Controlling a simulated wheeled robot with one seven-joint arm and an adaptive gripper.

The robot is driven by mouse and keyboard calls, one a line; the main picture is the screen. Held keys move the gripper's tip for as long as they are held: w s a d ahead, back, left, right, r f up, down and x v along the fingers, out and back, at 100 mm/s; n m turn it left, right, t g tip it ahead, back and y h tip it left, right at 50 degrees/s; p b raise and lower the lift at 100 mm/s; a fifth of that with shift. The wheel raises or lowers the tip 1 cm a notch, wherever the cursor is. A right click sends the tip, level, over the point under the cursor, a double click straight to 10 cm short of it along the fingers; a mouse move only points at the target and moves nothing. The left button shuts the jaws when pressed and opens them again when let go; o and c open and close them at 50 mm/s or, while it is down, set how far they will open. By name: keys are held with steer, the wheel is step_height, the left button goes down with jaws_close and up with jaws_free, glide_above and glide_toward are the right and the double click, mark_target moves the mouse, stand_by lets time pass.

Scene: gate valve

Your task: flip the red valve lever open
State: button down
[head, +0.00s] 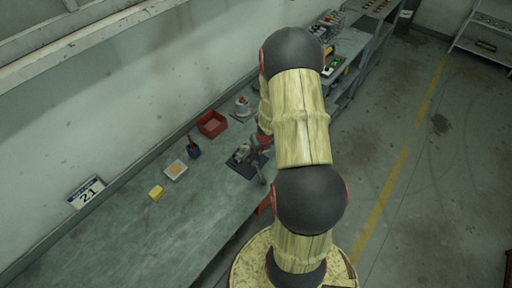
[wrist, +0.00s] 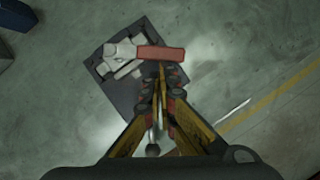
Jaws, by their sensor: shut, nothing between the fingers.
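In the wrist view the red lever (wrist: 162,53) is a short bar lying crosswise beside the pale grey valve body (wrist: 123,56). The valve sits on a dark rectangular plate (wrist: 125,90). My gripper (wrist: 161,80) is shut and empty. Its fingertips appear just below the red lever in the picture; I cannot tell whether they touch it. In the head view the valve (head: 243,153) stands on its dark plate (head: 250,170) on the workbench, partly behind my arm. The lever is not clear there.
The workbench (head: 150,225) runs along the wall. The floor (head: 440,200) at right is clear.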

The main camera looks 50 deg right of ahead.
steer(key=n+p, duration=0.1)
steer(key=d+n+p, duration=0.1)
steer(key=w+y+p, duration=0.1)
steer(key=shift+d+r+n, duration=0.25)
steer(key=shift+d+n, duration=0.15)
steer(key=shift+w+d+f+n+t+y+p, duration=0.15)
steer(key=shift+w+d+n+p, duration=0.15)
steer(key=shift+n+p, duration=0.15)
steer(key=shift+w+d+n+t+y+p, duration=0.2)
steer(key=shift+w+n+p, duration=0.1)
steer(key=shift+n, duration=0.25)
steer(key=shift+f, duration=0.1)
steer(key=shift+a, duration=0.1)
steer(key=shift+w+a, duration=0.1)
steer(key=shift+a, duration=0.1)
steer(key=shift+w+a+b, duration=0.25)
steer(key=shift+a+b, duration=0.15)
steer(key=shift+a, duration=0.1)
steer(key=shift+s+a, duration=0.1)
